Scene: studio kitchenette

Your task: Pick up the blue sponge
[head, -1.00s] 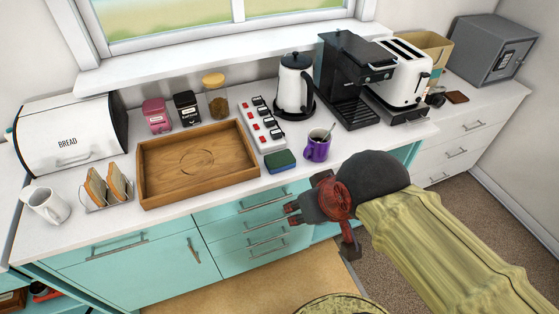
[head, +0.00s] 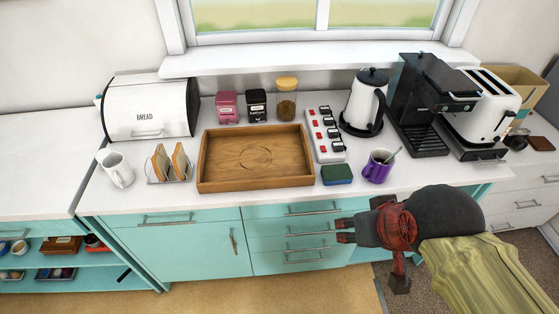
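The blue sponge (head: 337,174) lies flat on the white countertop near its front edge, with a dark green top and a blue side. It is between the wooden tray and the purple mug. My gripper (head: 372,256) is empty, in front of the counter, below and to the right of the sponge in the picture and apart from it. Its dark fingers are spread, one side toward the left and the other downward. Nothing hides the sponge.
A purple mug (head: 378,167) with a spoon stands close right of the sponge. The wooden tray (head: 205,165) is to its left. A switch strip (head: 326,140) lies just behind it, with a kettle (head: 364,98) farther back. The counter front before the sponge is clear.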

